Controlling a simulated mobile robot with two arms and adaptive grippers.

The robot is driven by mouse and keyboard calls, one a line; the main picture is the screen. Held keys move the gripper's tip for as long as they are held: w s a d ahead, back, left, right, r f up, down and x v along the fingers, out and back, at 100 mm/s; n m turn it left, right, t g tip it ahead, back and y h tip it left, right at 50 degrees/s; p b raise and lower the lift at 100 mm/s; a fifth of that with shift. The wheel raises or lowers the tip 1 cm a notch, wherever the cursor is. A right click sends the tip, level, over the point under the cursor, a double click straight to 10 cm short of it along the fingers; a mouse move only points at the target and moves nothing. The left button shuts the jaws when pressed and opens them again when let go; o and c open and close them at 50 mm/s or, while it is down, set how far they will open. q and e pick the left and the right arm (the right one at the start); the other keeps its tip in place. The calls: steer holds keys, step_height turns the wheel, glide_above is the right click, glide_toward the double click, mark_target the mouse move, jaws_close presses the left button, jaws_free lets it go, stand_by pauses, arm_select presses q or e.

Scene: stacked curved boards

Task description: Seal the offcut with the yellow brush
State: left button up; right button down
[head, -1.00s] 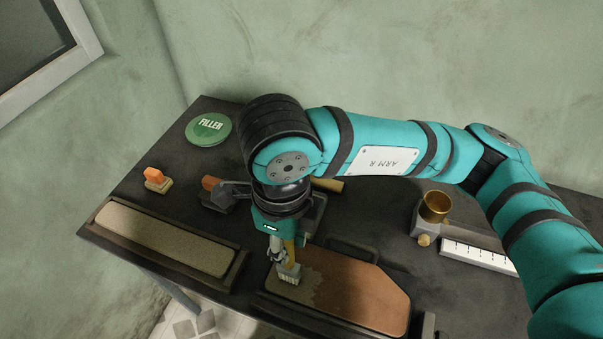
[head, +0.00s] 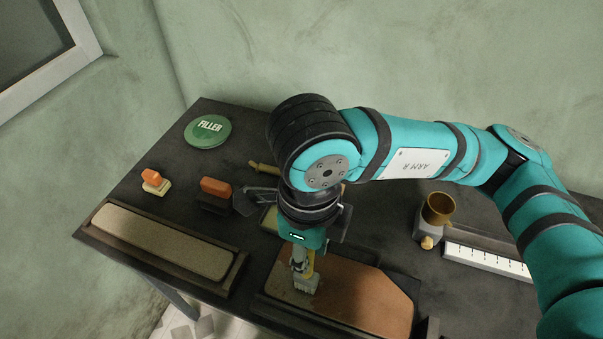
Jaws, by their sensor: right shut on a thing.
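The offcut (head: 365,295) is a brown board with angled corners at its right end, lying in a dark holder near the table's front edge. My right gripper (head: 301,262) points down over the board's left part and is shut on the yellow brush (head: 309,263). The brush's pale bristles (head: 306,285) are at the board's surface; I cannot tell for sure that they touch. The gripper and wrist hide part of the brush handle and the board's back edge. My left gripper is not in view.
A long tan board (head: 160,241) lies in a tray at the left. Behind it are a green filler tin (head: 208,131), an orange-topped block (head: 154,181) and an orange-handled tool (head: 216,189). A brass cup (head: 437,208) and white ruler (head: 487,260) are at the right.

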steer(key=shift+d+f, duration=0.1)
steer(key=shift+d, duration=0.05)
steer(key=shift+s+d+b, duration=0.35)
steer(key=shift+d+b, duration=0.15)
steer(key=shift+d, duration=0.3)
steer(key=shift+s+d, duration=0.3)
steer(key=shift+d, duration=0.3)
steer(key=d+b, duration=0.1)
steer(key=s+d, duration=0.1)
steer(key=d, duration=0.1)
steer(key=shift+s+b, duration=0.1)
steer(key=shift+b, duration=0.3)
